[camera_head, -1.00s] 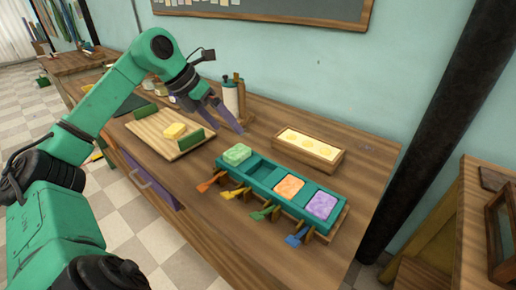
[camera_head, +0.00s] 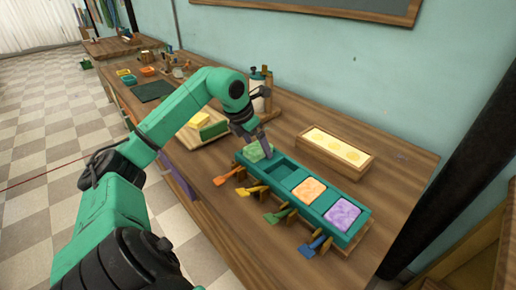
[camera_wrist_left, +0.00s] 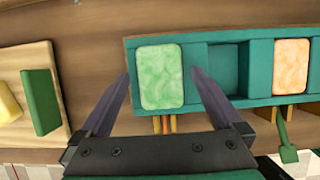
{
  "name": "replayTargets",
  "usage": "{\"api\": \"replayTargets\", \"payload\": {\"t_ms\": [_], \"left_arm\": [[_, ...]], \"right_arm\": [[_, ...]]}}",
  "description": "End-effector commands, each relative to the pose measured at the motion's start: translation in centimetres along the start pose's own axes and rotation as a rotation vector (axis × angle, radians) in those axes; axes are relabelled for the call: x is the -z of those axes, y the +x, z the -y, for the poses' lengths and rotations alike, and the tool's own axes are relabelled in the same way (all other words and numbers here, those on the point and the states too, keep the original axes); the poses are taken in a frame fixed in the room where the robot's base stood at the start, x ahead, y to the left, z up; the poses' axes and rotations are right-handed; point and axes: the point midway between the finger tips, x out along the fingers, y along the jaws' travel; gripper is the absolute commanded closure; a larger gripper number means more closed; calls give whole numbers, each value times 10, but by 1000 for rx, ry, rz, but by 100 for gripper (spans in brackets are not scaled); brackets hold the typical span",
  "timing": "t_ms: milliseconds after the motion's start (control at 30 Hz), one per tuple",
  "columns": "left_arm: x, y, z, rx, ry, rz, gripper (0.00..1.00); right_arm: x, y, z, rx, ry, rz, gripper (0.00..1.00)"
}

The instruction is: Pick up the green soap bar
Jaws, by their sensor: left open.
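The green soap bar (camera_head: 258,152) sits in the leftmost compartment of a teal mold tray (camera_head: 330,226). In the left wrist view the green soap bar (camera_wrist_left: 160,77) lies between the two fingers, with a finger towards each side of it. My left gripper (camera_head: 267,152) is open and close to the bar in the head view, partly covering it. In the left wrist view the left gripper (camera_wrist_left: 160,85) shows both fingers spread and nothing held. I cannot tell whether the fingers touch the bar. My right gripper is not in view.
The tray's second compartment (camera_head: 282,171) is empty. An orange soap (camera_head: 308,190) and a purple soap (camera_head: 342,214) fill the others. Colored levers (camera_head: 280,215) stick out in front. A wooden box (camera_head: 336,151) stands behind; a board with yellow soap (camera_head: 200,119) lies left.

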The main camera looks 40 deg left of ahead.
Motion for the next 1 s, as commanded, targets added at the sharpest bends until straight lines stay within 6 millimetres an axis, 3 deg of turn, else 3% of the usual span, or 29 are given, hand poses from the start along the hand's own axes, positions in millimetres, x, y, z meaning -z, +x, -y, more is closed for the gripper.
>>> {"api": "replayTargets", "payload": {"t_ms": [167,267,400,433,767,867,1000], "left_arm": [[0,1,0,-1,0,0,0],[0,1,0,-1,0,0,34],[0,1,0,-1,0,0,88],[0,1,0,-1,0,1,92],[-4,-7,0,0,0,2,92],[-11,-24,-1,-3,0,5,92],[-31,-72,-1,-2,-1,10,92]], "right_arm": [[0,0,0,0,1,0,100],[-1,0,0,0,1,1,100],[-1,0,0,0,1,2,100],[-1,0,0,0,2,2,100],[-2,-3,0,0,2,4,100],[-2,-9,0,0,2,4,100],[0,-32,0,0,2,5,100]]}}
